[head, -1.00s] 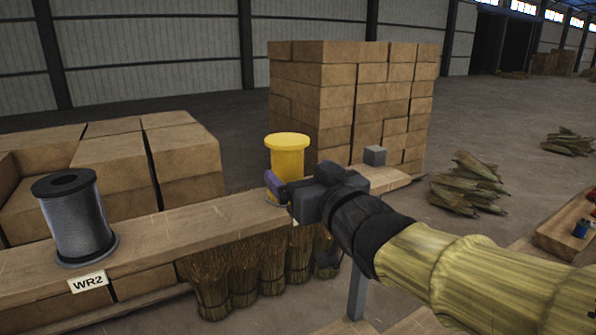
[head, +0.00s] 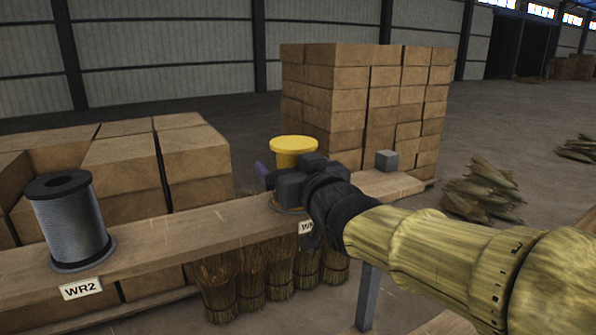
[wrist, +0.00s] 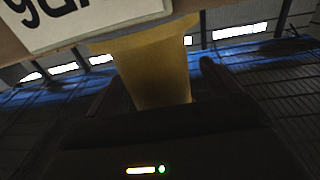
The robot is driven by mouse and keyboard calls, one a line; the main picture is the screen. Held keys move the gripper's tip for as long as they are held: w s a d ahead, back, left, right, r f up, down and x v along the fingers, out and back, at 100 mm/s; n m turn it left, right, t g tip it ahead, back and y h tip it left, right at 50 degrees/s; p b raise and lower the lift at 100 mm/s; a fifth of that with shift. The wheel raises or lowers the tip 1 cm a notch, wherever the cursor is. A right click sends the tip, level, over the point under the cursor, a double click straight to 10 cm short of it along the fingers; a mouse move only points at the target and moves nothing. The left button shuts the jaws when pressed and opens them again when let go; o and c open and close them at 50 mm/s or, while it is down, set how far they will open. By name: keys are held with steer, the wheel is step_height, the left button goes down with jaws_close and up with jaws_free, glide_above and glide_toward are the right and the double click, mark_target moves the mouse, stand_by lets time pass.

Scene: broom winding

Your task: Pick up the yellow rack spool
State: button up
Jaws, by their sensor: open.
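The yellow rack spool (head: 294,147) stands upright on the wooden plank shelf. In the head view its flat top shows, and my gripper hides most of its lower body. My gripper (head: 276,178) is on the near side of the spool, with one purple finger showing at its left. In the wrist view the yellow spool (wrist: 155,70) fills the upper middle, between the two dark fingers of my open gripper (wrist: 158,84). Whether the fingers touch it cannot be told.
A grey wire spool (head: 70,220) stands on the plank shelf (head: 170,235) at left, above a WR2 label (head: 82,289). Broom bundles (head: 275,265) hang below the shelf. A small grey block (head: 386,160) sits right of my gripper. Stacked boxes (head: 340,100) rise behind.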

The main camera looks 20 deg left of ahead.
steer(key=shift+s+d+r, duration=0.15)
steer(key=shift+s+d, duration=0.05)
steer(key=shift+d, duration=0.1)
steer(key=shift+s, duration=0.1)
steer(key=c, duration=1.1)
steer(key=shift+r, duration=0.1)
step_height(320, 180, up, 10)
steer(key=shift+f+p, duration=0.1)
steer(key=shift+p, duration=1.1)
